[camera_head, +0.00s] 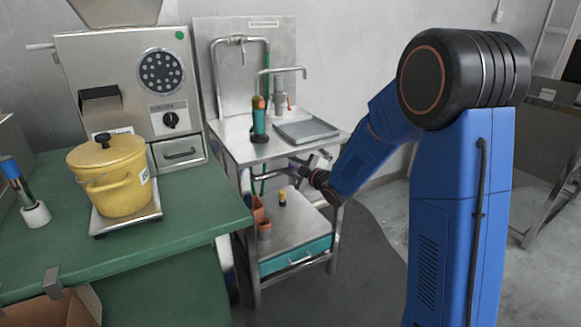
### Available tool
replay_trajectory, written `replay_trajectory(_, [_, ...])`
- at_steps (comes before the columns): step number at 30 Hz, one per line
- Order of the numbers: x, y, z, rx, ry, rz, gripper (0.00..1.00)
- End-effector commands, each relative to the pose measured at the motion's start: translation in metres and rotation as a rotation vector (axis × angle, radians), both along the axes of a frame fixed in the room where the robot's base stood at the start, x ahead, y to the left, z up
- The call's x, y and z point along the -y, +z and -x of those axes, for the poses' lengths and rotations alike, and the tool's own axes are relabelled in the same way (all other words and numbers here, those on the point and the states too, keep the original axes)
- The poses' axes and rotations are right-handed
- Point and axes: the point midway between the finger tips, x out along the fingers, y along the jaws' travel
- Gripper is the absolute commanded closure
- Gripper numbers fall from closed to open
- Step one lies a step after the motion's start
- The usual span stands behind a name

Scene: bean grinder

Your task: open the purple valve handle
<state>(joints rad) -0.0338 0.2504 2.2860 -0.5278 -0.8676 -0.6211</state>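A small purple patch, which looks like the valve handle (292,166), shows beneath the top of the metal sink stand. It lies along the pipework under the basin. My gripper (303,165) reaches in from the right at the stand's front edge, with its fingertips at or very close to the purple patch. The fingers are small and dark here, so I cannot tell whether they are open or shut, or whether they touch the handle. Most of the valve body is hidden or too small to make out.
The metal sink stand (237,152) carries a tray (306,131), taps and a green bottle (259,122). Its lower shelf (291,228) holds small pots. At left, a green counter (190,213) bears a yellow pot (110,180) and a grinder (125,75). Floor is clear right of the stand.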

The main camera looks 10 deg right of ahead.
Motion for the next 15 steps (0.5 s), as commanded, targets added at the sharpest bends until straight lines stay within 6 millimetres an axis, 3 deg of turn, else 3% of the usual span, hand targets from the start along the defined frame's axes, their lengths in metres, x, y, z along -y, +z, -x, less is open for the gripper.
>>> replay_trajectory(7, [0.008,0.004,0.015,0.002,-0.001,0.000,0.70])
replay_trajectory(15, [0.029,0.012,0.062,0.001,-0.002,0.000,0.70])
